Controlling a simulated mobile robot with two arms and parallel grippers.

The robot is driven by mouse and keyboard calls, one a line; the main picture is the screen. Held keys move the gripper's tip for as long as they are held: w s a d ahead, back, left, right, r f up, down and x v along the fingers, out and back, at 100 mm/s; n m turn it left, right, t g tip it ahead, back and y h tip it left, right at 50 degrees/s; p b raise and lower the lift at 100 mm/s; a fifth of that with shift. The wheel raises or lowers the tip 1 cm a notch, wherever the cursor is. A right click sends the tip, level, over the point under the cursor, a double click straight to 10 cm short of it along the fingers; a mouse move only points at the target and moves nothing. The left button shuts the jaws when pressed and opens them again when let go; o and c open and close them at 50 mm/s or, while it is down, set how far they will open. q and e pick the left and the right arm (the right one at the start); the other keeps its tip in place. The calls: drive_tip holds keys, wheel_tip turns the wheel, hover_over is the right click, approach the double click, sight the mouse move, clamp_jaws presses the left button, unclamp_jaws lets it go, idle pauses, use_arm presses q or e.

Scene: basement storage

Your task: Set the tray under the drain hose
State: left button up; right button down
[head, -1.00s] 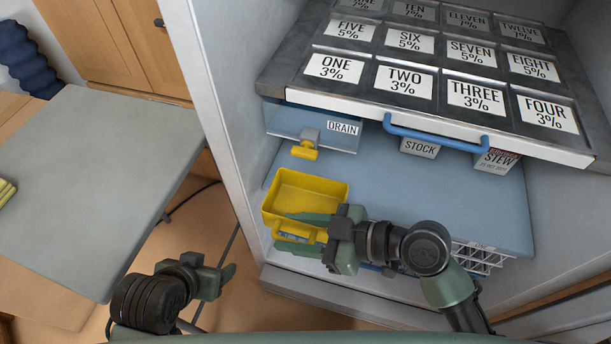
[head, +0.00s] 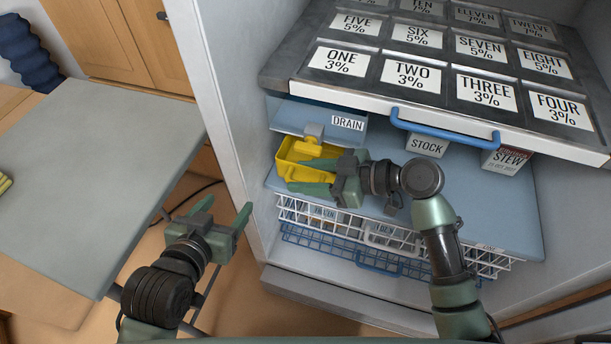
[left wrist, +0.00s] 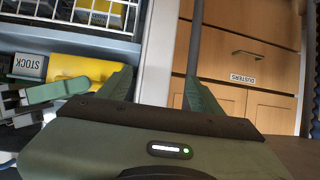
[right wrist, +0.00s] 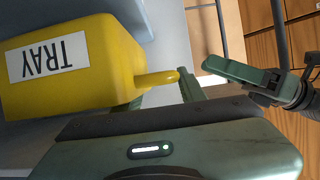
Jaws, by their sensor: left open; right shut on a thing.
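The yellow tray (head: 284,165) is inside the cabinet, over the left part of the blue shelf. Its "TRAY" label shows in the right wrist view (right wrist: 100,60). My right gripper (head: 312,176) is shut on the tray's front handle (right wrist: 155,79) and hides part of the tray. The drain outlet, a grey fitting with a yellow end (head: 308,146), hangs below the "DRAIN" panel (head: 325,123). In the head view its yellow end overlaps the tray's back part. I cannot tell whether the tray touches the shelf. My left gripper (head: 220,208) is open and empty, outside the cabinet.
A labelled drawer with a blue handle (head: 445,131) overhangs the shelf (head: 470,205). A "STOCK" box (head: 427,146) and a "STEW" box (head: 506,160) stand further right. Wire baskets (head: 350,232) are below. A grey table (head: 90,190) is at left.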

sight(234, 179)
use_arm(q)
drive_tip(key=shift+w+d+r+t, duration=0.2)
drive_tip(key=shift+w+r+t, duration=0.2)
drive_tip(key=shift+r, duration=0.15)
drive_tip(key=shift+w+d+r+t+h+b, duration=0.15)
drive_tip(key=shift+w+r+t+b, duration=0.15)
drive_tip(key=shift+r, duration=0.35)
drive_tip(key=shift+w+d+r+t+h+b, duration=0.15)
drive_tip(key=shift+w+r+t, duration=0.25)
drive_tip(key=shift+r, duration=0.25)
use_arm(e)
drive_tip(key=shift+f, duration=0.6)
use_arm(q)
drive_tip(key=shift+r, duration=0.1)
use_arm(e)
drive_tip(key=c, duration=0.8)
unclamp_jaws()
